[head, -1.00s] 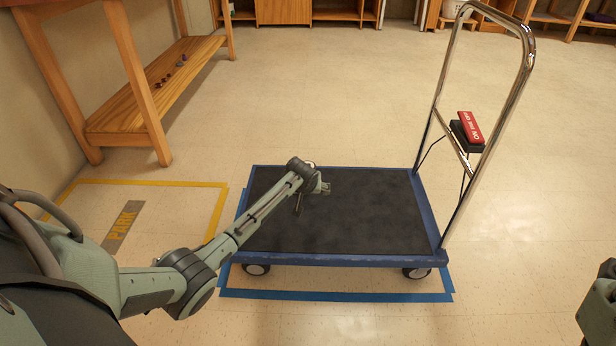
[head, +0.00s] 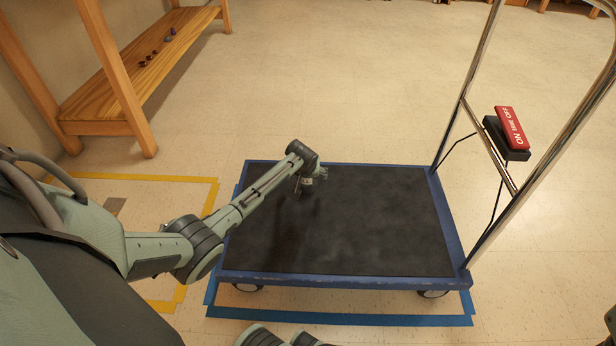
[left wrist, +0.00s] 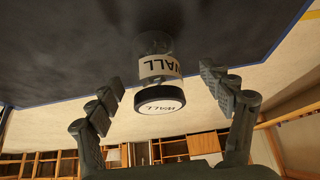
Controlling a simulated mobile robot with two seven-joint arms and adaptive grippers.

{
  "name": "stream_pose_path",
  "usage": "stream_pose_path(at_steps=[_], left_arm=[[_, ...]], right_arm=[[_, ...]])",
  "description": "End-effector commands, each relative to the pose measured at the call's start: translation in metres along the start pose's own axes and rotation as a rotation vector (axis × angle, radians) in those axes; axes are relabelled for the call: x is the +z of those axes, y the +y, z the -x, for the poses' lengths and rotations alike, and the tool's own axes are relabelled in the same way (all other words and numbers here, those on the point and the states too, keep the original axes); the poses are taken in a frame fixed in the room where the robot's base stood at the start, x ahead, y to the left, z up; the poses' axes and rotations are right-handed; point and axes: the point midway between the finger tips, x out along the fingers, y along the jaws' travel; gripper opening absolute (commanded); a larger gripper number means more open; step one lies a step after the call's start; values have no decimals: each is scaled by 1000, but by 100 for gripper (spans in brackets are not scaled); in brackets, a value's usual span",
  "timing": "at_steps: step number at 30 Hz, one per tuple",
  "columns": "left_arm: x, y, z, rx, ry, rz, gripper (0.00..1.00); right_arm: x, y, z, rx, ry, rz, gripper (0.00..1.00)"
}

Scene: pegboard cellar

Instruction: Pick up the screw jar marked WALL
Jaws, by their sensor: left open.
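The screw jar marked WALL (left wrist: 158,66) shows in the left wrist view. It is clear, with a white WALL band and a dark lid whose white top also reads WALL. It is on the dark deck of the cart, lid toward my camera. My left gripper (left wrist: 160,82) is open, with one finger on each side of the jar and a gap on both sides. In the head view my left gripper (head: 305,182) is low over the deck's far left part, and the jar is mostly hidden there.
The cart's deck (head: 380,225) is otherwise bare. Its chrome handle (head: 470,70) rises at the right, carrying a red-and-black ON/OFF box (head: 510,128). A wooden bench (head: 150,75) with small items stands at the far left. Yellow and blue tape marks the floor.

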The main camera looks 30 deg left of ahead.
Motion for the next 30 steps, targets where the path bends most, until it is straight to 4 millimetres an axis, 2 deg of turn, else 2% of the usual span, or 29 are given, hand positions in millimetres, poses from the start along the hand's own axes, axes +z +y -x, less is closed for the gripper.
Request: stream_pose_path(at_steps=[9, 13, 20, 30], left_arm=[[2, 7, -48, 0, 0, 1, 80], [0, 7, -54, 0, 1, 1, 80], [-1, 7, -53, 0, 1, 1, 79], [-1, 7, -53, 0, 1, 1, 37]], right_arm=[[6, -5, 0, -81, 60, 15, 40], [6, -6, -4, -96, 70, 19, 40], [7, -6, -5, -97, 69, 19, 40], [7, -6, -5, -97, 69, 20, 40]])
